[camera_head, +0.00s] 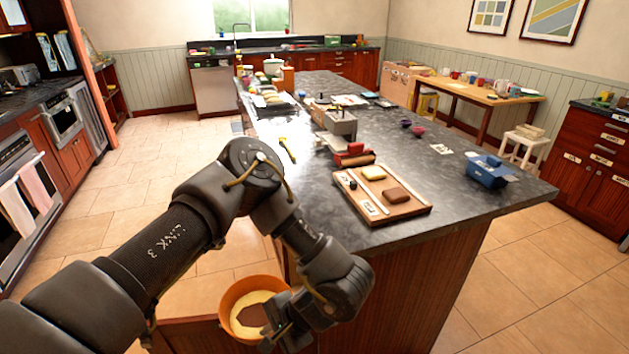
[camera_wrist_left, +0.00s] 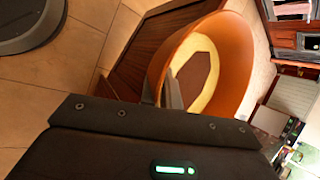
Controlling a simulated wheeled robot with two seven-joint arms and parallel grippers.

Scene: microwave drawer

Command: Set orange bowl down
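The orange bowl (camera_head: 226,303) is at the lower middle of the head view, in front of the island's near end and below its countertop. Its inside shows a cream area with a brown patch. My left gripper (camera_head: 277,331) is at the bowl's right side, shut on its rim. In the left wrist view the bowl (camera_wrist_left: 240,55) is tilted in the picture, with one finger of the left gripper (camera_wrist_left: 163,92) against the inside of its wall. I cannot tell whether the bowl's underside touches anything. My right gripper is not in view.
The island countertop (camera_head: 455,190) holds a wooden board (camera_head: 408,208), a blue container (camera_head: 487,172) and small bowls (camera_head: 418,131). A low brown wooden surface (camera_head: 185,335) lies beneath and left of the bowl. Tiled floor is open to the left.

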